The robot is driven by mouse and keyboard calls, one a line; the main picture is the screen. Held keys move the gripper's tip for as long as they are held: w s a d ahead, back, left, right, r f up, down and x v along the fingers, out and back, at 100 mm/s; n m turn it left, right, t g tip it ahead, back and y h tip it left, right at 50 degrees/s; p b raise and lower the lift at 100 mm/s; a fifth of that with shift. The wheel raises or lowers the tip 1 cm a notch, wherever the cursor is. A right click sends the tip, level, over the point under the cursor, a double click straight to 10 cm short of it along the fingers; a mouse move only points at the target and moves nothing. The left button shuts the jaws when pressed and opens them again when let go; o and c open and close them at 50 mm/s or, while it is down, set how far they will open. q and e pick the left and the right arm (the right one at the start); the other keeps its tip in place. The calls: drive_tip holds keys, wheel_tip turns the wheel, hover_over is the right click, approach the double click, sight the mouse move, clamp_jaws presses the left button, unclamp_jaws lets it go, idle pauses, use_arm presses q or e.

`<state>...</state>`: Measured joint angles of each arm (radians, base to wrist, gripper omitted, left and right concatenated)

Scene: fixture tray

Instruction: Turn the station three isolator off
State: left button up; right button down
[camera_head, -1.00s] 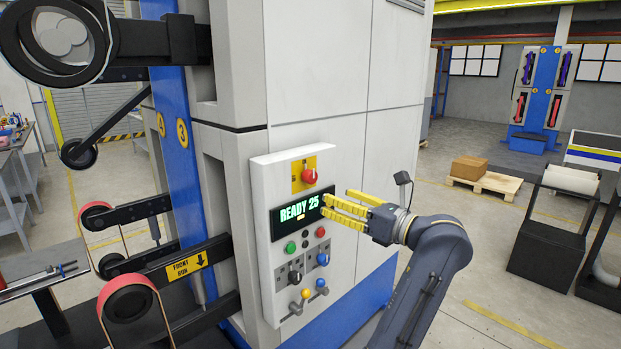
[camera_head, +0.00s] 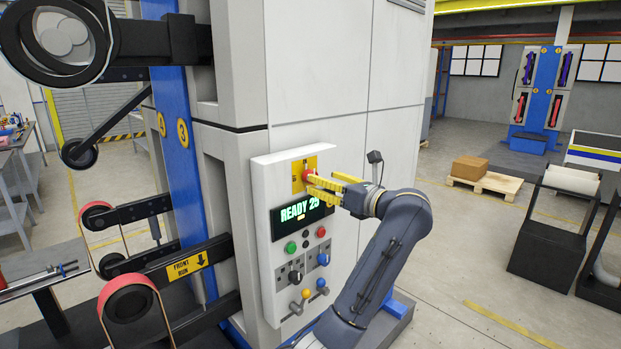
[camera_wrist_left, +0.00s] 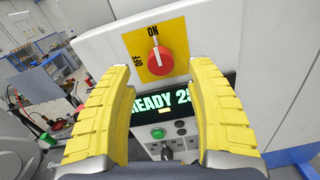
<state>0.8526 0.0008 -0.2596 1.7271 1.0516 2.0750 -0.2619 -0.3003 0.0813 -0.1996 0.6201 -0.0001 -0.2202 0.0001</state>
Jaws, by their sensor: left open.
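The isolator is a red rotary knob (camera_head: 309,174) on a yellow plate (camera_head: 297,182) at the top of the control panel, on the machine marked 3. In the left wrist view the knob (camera_wrist_left: 160,61) shows a white line pointing up at ON; OFF is printed to the left. My left gripper (camera_head: 322,181) is open with yellow fingers, just in front of the knob and partly covering it in the head view. In the left wrist view the fingers (camera_wrist_left: 160,75) stand either side below the knob, apart from it. My right gripper is not in view.
Below the knob are a READY display (camera_head: 299,213), a green button (camera_head: 291,247), a red button (camera_head: 321,232), and black selector knobs (camera_head: 295,277). Rollers with a red belt (camera_head: 132,302) jut out at left. Open floor lies right of the machine.

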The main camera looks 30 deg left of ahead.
use_arm(q)
drive_tip(key=shift+x, duration=2.8)
clamp_jaws()
